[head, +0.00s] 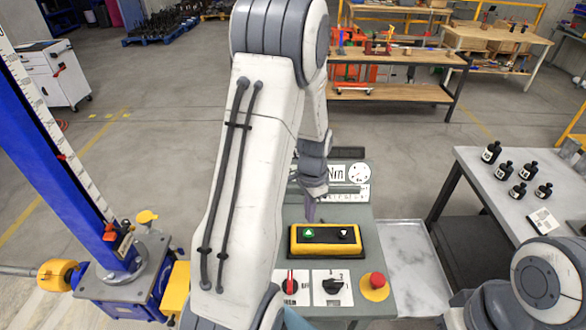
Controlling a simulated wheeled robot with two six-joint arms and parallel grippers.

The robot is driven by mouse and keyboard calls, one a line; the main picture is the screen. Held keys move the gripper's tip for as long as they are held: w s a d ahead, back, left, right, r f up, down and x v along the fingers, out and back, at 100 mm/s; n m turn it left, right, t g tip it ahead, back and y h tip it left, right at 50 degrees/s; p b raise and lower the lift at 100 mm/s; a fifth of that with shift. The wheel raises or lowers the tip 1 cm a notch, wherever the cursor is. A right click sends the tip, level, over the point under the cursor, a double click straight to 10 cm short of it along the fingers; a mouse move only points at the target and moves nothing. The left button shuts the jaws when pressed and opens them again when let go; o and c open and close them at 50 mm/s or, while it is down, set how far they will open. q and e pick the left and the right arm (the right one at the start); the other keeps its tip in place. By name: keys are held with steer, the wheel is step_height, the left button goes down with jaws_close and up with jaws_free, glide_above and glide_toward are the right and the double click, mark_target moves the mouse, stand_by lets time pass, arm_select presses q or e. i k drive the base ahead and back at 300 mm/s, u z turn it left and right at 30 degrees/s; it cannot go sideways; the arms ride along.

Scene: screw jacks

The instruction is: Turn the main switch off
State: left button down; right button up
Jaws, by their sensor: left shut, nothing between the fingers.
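A control panel (352,213) stands in front of me. Near its front edge is a rotary switch with a red handle (291,284) on a white plate; the handle looks upright, and it is the likely main switch. Beside it is a black rotary knob (334,285) on its own white plate. My left gripper (311,212) is shut and empty, pointing down just behind the yellow button box, apart from the red-handled switch. My left arm covers the panel's left part. My right gripper is out of view; only part of my right arm shows at the lower right.
A yellow box with a green button (308,233) sits mid-panel. A red mushroom button (377,280) is right of the knobs. A blue screw-jack column (62,150) stands left. A grey table (500,215) with several black bottles stands right. A metal tray (410,262) adjoins the panel.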

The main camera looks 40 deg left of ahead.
mark_target(290, 284)
steer(key=u, duration=1.05)
